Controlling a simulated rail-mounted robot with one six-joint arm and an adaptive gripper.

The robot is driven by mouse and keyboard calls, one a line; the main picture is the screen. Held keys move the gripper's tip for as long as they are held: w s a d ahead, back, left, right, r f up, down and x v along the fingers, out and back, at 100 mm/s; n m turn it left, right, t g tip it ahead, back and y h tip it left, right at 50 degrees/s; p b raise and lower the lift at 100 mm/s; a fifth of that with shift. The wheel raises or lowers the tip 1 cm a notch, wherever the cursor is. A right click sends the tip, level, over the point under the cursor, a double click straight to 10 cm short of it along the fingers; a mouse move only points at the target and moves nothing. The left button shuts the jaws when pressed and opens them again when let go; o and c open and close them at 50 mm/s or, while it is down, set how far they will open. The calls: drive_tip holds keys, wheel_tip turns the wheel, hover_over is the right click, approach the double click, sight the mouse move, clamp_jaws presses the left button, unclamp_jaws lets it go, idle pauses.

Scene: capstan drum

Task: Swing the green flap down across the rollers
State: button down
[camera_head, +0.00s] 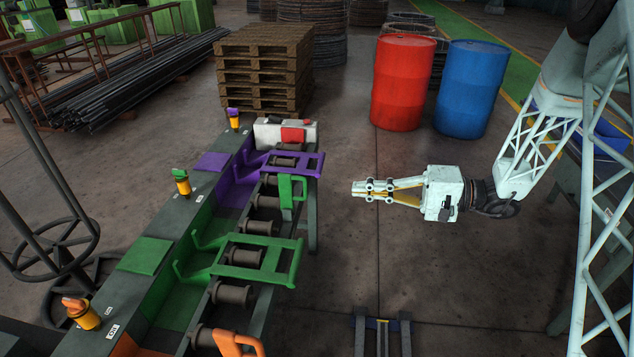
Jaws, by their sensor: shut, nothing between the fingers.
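The green flap (258,257) is an open barred frame on the long bench at the lower left. In this view it extends rightward over the dark rollers (233,293). I cannot tell how steeply it is tilted or whether it touches them. A green channel section (184,300) lies to its left. My gripper (356,188) is shut and empty, pointing left, to the right of the bench and apart from the flap.
A similar purple flap (297,162) lies farther along the bench. An orange handle (238,342) stands at the near end. Yellow posts with a green knob (181,174) and other coloured knobs line the left side. Red (402,82) and blue (470,88) drums stand behind my gripper; floor around it is clear.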

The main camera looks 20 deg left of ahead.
sight(306, 180)
drive_tip(key=w+f+m+t+y, duration=0.1)
drive_tip(key=w+f+t, duration=0.1)
drive_tip(key=w+f, duration=0.2)
drive_tip(key=shift+w+f+p, duration=0.3)
drive_tip(key=shift+w+f, duration=0.1)
drive_tip(key=shift+f, duration=0.1)
drive_tip(key=shift+a, duration=0.15)
drive_tip(key=a+b, duration=0.1)
drive_tip(key=a, duration=1.2)
drive_tip(key=shift+w+a+b, duration=0.3)
drive_tip(key=shift+a+b, duration=0.05)
drive_tip(key=shift+b, duration=0.05)
drive_tip(key=shift+r, duration=0.1)
idle(0.7)
drive_tip(key=shift+s+a, duration=0.1)
drive_tip(key=shift+a, duration=0.15)
drive_tip(key=shift+h, duration=0.3)
